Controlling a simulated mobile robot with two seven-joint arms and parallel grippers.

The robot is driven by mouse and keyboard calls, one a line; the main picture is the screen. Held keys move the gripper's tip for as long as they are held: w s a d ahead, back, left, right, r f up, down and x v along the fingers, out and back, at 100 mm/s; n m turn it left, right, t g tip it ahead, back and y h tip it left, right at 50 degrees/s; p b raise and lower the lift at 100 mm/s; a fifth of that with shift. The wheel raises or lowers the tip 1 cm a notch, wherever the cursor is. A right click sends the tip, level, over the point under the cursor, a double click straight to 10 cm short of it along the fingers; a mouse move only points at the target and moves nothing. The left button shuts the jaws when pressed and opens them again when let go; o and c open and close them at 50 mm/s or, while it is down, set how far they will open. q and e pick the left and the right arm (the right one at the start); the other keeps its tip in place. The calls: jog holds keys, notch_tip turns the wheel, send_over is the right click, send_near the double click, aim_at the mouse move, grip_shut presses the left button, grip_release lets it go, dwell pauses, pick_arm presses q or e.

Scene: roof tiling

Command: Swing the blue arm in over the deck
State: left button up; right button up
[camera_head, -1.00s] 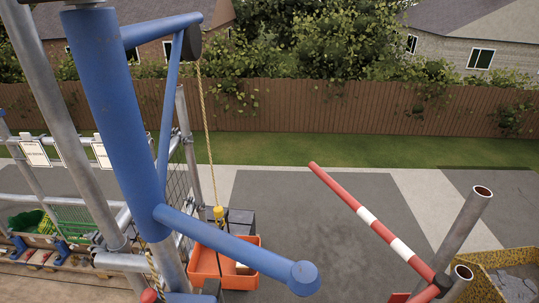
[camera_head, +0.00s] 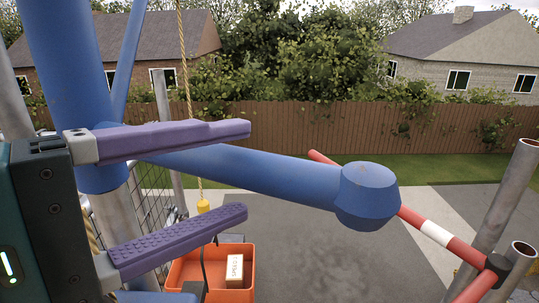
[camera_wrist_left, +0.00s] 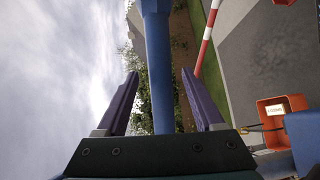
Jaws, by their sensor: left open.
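The blue arm is a thick upright tube (camera_head: 70,80) with a side bar (camera_head: 260,175) that ends in a blunt round knob (camera_head: 367,195). My left gripper (camera_head: 247,170) has come in from the left with its two purple fingers spread, one above and one below the side bar in the head view. In the left wrist view the bar (camera_wrist_left: 160,70) runs between the open fingers (camera_wrist_left: 160,76), with gaps on both sides. A rope (camera_head: 186,80) hangs beside the arm down to a yellow fitting (camera_head: 203,205) above an orange crate (camera_head: 185,272). My right gripper is not in view.
A labelled box (camera_head: 235,270) sits in the orange crate. A red and white barrier bar (camera_head: 436,234) slants behind the knob to the metal posts (camera_head: 500,205) at the right. Wire mesh (camera_head: 150,200) stands at the left. Open grey paving lies beyond.

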aim_at(277, 162)
pick_arm(q)
jog(key=p+x, duration=0.1)
jog(key=x, duration=0.5)
jog(key=shift+w+d, duration=0.2)
jog(key=shift+f, duration=0.1)
grip_shut()
dwell(1.1)
